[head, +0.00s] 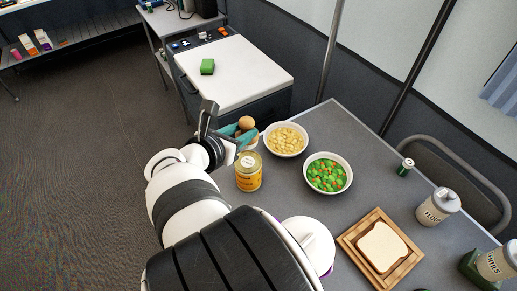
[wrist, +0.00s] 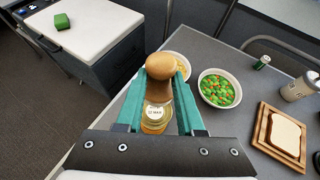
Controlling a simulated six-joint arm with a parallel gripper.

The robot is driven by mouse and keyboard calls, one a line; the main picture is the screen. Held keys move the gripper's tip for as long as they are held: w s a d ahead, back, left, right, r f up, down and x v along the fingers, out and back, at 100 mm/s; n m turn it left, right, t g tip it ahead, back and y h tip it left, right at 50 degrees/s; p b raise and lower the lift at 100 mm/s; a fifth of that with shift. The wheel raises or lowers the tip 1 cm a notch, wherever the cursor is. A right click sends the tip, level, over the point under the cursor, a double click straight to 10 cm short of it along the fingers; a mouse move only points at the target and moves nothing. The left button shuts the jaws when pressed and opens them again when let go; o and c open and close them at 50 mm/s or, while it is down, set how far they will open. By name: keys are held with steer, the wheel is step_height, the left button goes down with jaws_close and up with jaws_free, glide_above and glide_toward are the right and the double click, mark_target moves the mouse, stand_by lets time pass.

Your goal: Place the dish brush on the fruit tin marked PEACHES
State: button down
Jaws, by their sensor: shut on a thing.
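My gripper (head: 237,132) has teal fingers shut on a brown, rounded wooden thing, apparently the dish brush (head: 246,122). In the wrist view the brush's knob-like end (wrist: 160,65) stands up between the fingertips (wrist: 163,78); its lower part is mostly hidden. A yellow-orange tin (head: 249,172) with a pale top stands upright on the grey table, near its left edge. Its label is too small to read. In the wrist view the tin (wrist: 155,122) shows beyond and below the brush, between the fingers. The brush appears held above table height, apart from the tin.
A bowl of yellow pieces (head: 286,139) and a bowl of peas and carrots (head: 328,173) stand right of the tin. Bread (head: 382,246) lies on a wooden board. A small green can (head: 405,167) and a flour canister (head: 437,206) stand farther right. A green block (head: 207,66) lies on a white-topped cabinet.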

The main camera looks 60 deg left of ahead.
step_height(320, 180, down, 8)
steer(key=shift+s+r, duration=0.15)
steer(key=c, duration=0.5)
jaws_free()
steer(key=shift+s+d+r, duration=0.15)
steer(key=shift+s, duration=0.1)
steer(key=v, duration=0.7)
